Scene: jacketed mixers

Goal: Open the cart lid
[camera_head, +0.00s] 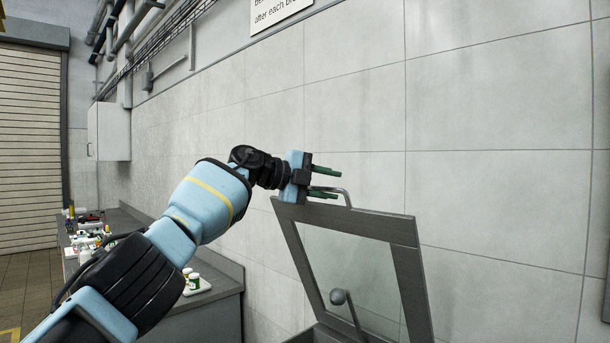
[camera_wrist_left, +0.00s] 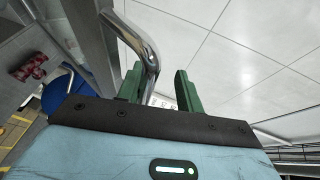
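The cart lid (camera_head: 345,220) is a grey frame around a clear pane, and it stands raised and tilted in the head view. Its bent metal handle (camera_head: 346,193) is on the top edge and also shows in the left wrist view (camera_wrist_left: 152,62). My left gripper (camera_head: 338,183) is at the handle, its green fingers apart. In the wrist view the bar runs close by the left finger and down toward the gap. I cannot tell whether it touches a finger. The cart body below is mostly out of view. My right gripper is not in view.
A tiled wall (camera_head: 490,160) stands close behind the lid. A grey counter (camera_head: 222,270) with bottles and small items is at the left. A shutter door (camera_head: 28,150) is at far left.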

